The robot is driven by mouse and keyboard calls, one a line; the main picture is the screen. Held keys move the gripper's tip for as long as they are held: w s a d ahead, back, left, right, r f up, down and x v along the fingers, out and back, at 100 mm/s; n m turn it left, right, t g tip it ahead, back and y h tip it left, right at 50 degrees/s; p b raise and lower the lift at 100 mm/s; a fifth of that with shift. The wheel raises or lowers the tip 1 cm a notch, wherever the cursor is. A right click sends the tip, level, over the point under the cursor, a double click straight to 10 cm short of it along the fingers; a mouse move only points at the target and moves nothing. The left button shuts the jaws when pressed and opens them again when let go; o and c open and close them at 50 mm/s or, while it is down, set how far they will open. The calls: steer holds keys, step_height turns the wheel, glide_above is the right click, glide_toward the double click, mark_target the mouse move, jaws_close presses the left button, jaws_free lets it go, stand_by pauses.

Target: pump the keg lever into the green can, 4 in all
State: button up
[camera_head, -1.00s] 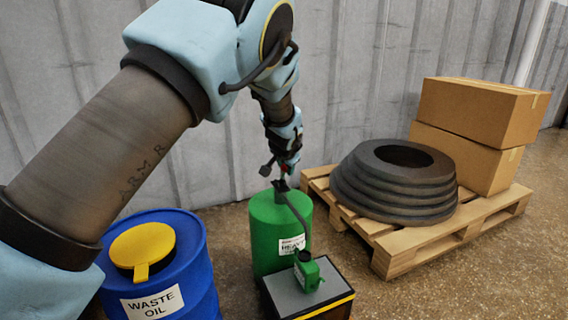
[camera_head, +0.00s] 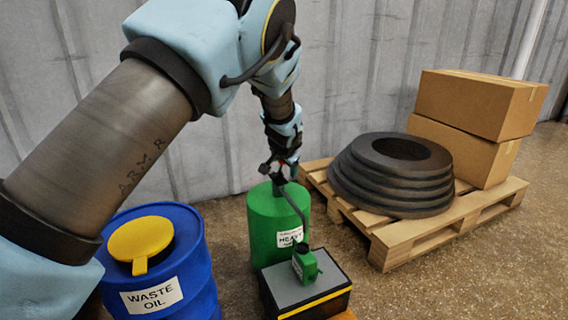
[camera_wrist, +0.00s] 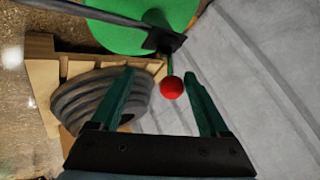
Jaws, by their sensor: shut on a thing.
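The green keg (camera_head: 268,232) stands upright on the floor, with a label on its front. A dark spout pipe (camera_head: 295,205) slopes from the pump on its top down toward the small green can (camera_head: 305,265). The can stands on a grey-topped box (camera_head: 284,287) with its dark mouth up, close to the spout's lower end. My gripper (camera_head: 278,170) is above the keg, shut on the lever's red knob. In the wrist view the red knob (camera_wrist: 171,87) lies between the fingers, on a thin green rod. The can's inside is hidden.
A blue waste oil drum (camera_head: 190,262) with a yellow lid stands left of the keg. A wooden pallet (camera_head: 405,243) with a stack of dark rings (camera_head: 385,190) and cardboard boxes (camera_head: 470,105) is at the right. A grey wall (camera_head: 360,60) stands close behind.

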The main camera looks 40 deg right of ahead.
steer(key=shift+w+d+r, duration=0.1)
steer(key=shift+r, duration=0.05)
stand_by(0.5)
steer(key=shift+r, duration=0.1)
steer(key=p+v, duration=0.3)
steer(key=v, duration=0.7)
steer(key=shift+s+a+r, duration=0.15)
steer(key=shift+s+a, duration=0.1)
steer(key=shift+a, duration=0.05)
